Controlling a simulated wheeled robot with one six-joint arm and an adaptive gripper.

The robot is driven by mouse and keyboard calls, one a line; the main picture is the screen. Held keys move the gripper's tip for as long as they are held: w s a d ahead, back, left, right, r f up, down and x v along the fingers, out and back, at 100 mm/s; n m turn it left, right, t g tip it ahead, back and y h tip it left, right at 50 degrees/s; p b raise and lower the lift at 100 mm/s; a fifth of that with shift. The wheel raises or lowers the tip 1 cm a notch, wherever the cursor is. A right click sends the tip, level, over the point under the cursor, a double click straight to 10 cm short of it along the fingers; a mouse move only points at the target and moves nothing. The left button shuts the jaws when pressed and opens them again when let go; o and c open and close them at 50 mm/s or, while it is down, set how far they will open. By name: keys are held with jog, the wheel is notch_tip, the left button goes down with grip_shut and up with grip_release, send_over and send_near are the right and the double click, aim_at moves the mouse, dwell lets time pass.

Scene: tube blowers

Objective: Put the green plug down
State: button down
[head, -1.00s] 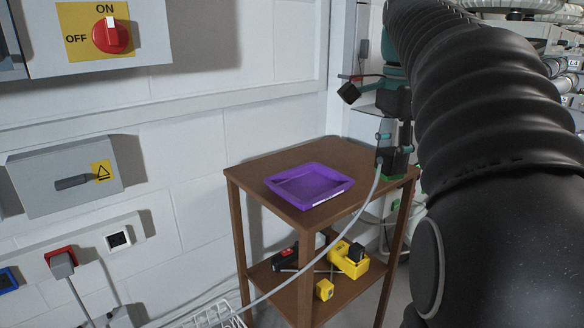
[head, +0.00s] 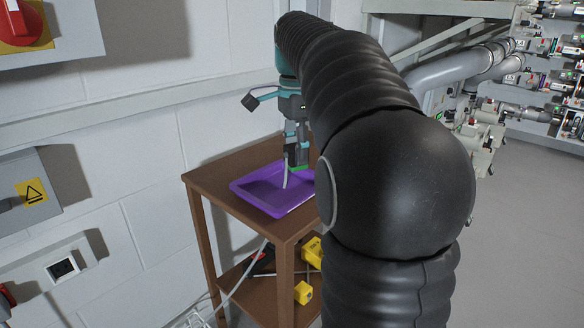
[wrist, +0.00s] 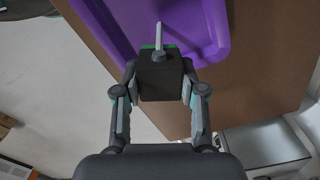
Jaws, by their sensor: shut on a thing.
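My gripper (wrist: 160,85) is shut on the green plug, with one finger on each side of its dark body. The plug (wrist: 160,78) shows a black block with a green edge at its far end and a grey cable coming out of it. In the head view my gripper (head: 297,150) hangs over the right side of the purple tray (head: 245,190), and a bit of the plug's green edge (head: 299,167) shows below the fingers. The tray also shows in the wrist view (wrist: 217,30). I cannot tell whether the plug touches the tray.
The tray lies on a brown wooden stand (head: 205,185). Yellow tools (head: 303,292) lie on its lower shelf. The plug's cable runs down past the stand. A white wall (head: 130,140) with switch boxes stands at left, pipes (head: 450,70) at right. Floor at right is clear.

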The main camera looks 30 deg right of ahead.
aim_at(292, 167)
jog(key=shift+w+a+f, duration=0.2)
jog(key=shift+w+f, duration=0.2)
jog(key=shift+w, duration=0.1)
jog(key=shift+f+b, duration=0.35)
jog(key=shift+f, duration=1.6)
jog(key=c, duration=0.7)
grip_release()
jog(key=shift+o, duration=0.2)
notch_tip(292, 167, up, 12)
jog(key=shift+r+p, duration=0.1)
jog(key=shift+p, duration=0.7)
